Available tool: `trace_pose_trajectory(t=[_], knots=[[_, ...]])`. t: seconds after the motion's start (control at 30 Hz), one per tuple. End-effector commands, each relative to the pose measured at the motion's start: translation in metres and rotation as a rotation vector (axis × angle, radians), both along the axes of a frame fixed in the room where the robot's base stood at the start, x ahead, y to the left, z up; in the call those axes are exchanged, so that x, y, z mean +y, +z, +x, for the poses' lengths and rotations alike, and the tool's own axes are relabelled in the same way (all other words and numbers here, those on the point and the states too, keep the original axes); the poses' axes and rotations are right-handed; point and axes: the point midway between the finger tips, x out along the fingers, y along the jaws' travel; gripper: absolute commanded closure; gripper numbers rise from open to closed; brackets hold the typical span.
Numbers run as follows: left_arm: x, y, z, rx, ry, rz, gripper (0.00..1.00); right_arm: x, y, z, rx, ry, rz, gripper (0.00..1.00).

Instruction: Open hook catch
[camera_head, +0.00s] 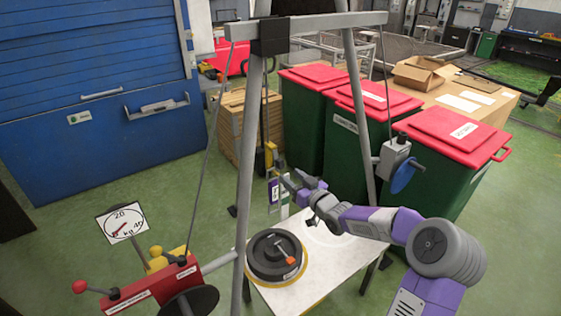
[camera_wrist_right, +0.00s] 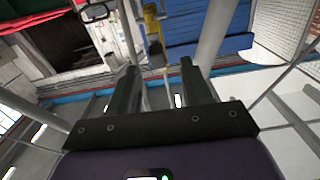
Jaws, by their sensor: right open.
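A small yellow hook-like fitting (camera_head: 270,156) hangs below the crossbar of the grey frame, near the middle of the head view. A yellow part (camera_wrist_right: 153,22) also shows near the top of the right wrist view, beyond the fingers. The catch itself is too small to make out. My right gripper (camera_head: 284,182) is just below and right of the fitting. Its two dark fingers (camera_wrist_right: 160,82) are apart with nothing clearly between them. I cannot tell whether a finger touches the fitting. My left gripper is not in view.
A black disc weight (camera_head: 268,262) with an orange-tipped handle sits on a white table (camera_head: 322,262). Grey frame legs (camera_head: 250,130) stand close around my gripper. A red winch (camera_head: 150,287), a dial sign (camera_head: 123,222) and a blue wheel (camera_head: 403,176) are nearby. Red-lidded green bins (camera_head: 440,180) stand behind.

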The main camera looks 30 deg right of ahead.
Motion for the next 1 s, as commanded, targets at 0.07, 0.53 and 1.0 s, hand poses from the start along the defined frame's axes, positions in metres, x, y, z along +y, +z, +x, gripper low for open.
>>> trace_pose_trajectory(t=[0.07, 0.53, 1.0], knots=[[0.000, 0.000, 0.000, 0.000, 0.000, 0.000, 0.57, -0.005, 0.011, 0.001, -0.021, -0.003, -0.023, 0.51], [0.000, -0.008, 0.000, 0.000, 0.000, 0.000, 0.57, 0.000, 0.011, 0.062, -0.025, -0.002, -0.024, 0.51], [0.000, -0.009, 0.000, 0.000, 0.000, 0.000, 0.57, 0.000, 0.011, 0.074, -0.022, -0.003, -0.025, 0.51]])
